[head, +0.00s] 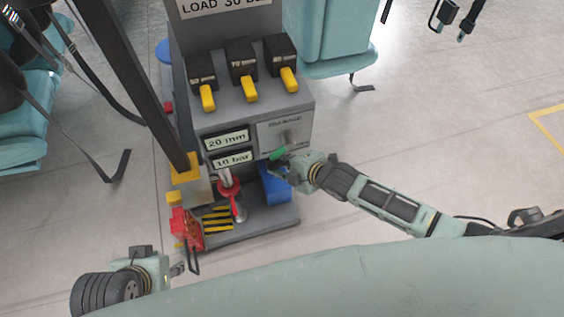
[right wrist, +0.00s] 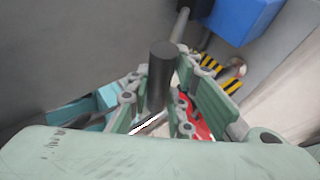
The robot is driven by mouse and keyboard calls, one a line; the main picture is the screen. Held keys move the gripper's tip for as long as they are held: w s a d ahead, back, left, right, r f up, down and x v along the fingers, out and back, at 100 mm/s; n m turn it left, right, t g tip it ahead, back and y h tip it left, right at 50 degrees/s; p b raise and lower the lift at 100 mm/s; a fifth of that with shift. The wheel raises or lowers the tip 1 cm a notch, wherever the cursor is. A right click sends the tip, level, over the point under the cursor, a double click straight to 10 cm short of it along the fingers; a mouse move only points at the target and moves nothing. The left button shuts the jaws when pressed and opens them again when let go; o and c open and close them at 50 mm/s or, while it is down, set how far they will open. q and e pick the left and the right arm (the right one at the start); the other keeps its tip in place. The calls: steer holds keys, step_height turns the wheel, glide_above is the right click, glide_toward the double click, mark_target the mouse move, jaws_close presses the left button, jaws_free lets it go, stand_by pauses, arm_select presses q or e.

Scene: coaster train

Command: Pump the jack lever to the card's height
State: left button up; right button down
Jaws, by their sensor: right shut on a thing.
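The jack lever's dark cylindrical grip (right wrist: 161,72) stands between the fingers of my right gripper (right wrist: 160,100) in the right wrist view. In the head view my right gripper (head: 281,160) is shut on it in front of the grey console (head: 300,104), and the hand hides most of the lever. A red jack (head: 229,188) stands on the console's base to the left of that hand. The console's displays read 20 mm (head: 227,139) and 10 bar (head: 234,159). A card (head: 225,6) at the top reads LOAD 30, its last part cropped. My left gripper (head: 178,269) is low at left, apart from everything.
Three yellow handles (head: 249,90) on black blocks sit on the console's sloped top. A red part (head: 186,230) and black-yellow stripes (head: 217,217) are at the base. Teal seats stand behind; the floor at right is clear.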

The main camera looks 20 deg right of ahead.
steer(key=shift+w+r, duration=0.45)
steer(key=shift+r, duration=0.1)
steer(key=c, duration=1.9)
jaws_free()
steer(key=shift+o, duration=1.4)
steer(key=shift+f, duration=0.15)
steer(key=shift+s+a+f, duration=0.1)
steer(key=shift+s, duration=0.1)
steer(key=v, duration=1.2)
steer(key=shift+f, duration=0.1)
